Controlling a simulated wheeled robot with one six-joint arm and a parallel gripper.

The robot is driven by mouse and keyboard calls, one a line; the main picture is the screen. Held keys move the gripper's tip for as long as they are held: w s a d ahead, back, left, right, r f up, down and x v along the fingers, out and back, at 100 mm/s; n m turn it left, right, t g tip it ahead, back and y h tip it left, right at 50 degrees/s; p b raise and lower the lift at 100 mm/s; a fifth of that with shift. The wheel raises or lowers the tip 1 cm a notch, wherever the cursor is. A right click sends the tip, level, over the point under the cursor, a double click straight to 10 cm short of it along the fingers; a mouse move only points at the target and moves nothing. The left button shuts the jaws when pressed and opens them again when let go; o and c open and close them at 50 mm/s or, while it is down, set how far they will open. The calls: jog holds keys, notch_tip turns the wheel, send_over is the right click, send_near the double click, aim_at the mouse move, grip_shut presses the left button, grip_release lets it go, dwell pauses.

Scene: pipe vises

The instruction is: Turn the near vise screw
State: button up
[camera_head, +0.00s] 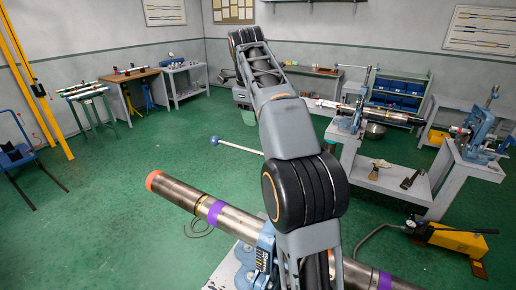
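The near vise (265,246) is blue and stands at the bottom middle, largely hidden behind my arm. A long steel pipe (238,219) with a red-orange end and purple bands lies through it, tilted from upper left to lower right. A thin pale bar with a blue ball end (215,140) reaches out left from behind my arm. It looks like the screw's handle, but its joint with the screw is hidden. My arm crosses the middle of the view in front of the vise. I cannot make out gripper fingers, so contact with the handle cannot be told.
The near vise's pale bench (230,271) is at the bottom. Other blue vises (481,125) stand on grey benches at the right. A yellow pump (453,238) with a hose sits lower right. A yellow post frame (38,88) stands left. The green floor (110,200) is open at left.

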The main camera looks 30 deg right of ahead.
aim_at(259, 152)
jog(key=f, duration=0.4)
jog(key=w+d+f, duration=0.1)
jog(key=f, duration=0.3)
jog(key=d+f, duration=0.1)
jog(key=f, duration=0.3)
jog(key=shift+w+f, duration=0.15)
jog(key=shift+f, duration=0.05)
jog(key=shift+c, duration=0.3)
grip_shut()
